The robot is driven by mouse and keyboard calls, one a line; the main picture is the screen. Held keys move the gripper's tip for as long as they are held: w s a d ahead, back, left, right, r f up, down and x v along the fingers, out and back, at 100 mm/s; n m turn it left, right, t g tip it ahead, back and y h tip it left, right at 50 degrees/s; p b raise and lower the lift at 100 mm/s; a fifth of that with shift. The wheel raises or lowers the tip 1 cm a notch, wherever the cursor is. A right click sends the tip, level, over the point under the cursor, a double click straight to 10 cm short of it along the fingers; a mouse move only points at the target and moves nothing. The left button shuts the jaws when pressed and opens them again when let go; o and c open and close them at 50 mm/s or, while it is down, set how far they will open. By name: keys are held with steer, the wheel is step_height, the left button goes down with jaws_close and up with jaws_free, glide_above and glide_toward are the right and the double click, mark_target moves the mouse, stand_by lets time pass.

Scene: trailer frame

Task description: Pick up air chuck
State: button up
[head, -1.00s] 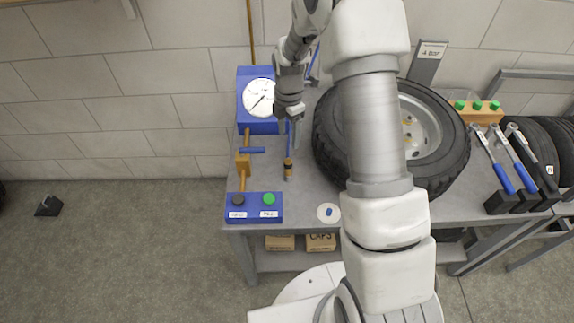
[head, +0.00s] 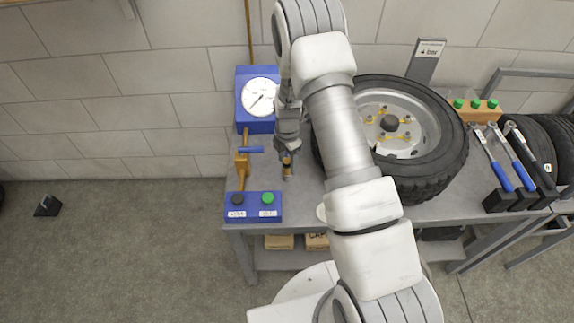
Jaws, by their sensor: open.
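The air chuck (head: 287,171) is a slim tool with a black and brass lower end. It is by the front part of the bench, between the blue gauge unit and the tire. My gripper (head: 288,155) is open and right over the chuck, with its fingers at the chuck's upper part. The gripper hides most of the chuck above its lower end. I cannot tell whether the fingers touch it.
The blue gauge box (head: 258,121) and an orange valve with a blue handle (head: 251,150) are close on the left. A blue button box (head: 253,206) is at the front. The tire (head: 440,175) is close on the right. Torque wrenches (head: 513,160) stand further right.

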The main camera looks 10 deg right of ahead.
jaws_close()
stand_by(0.3)
stand_by(0.3)
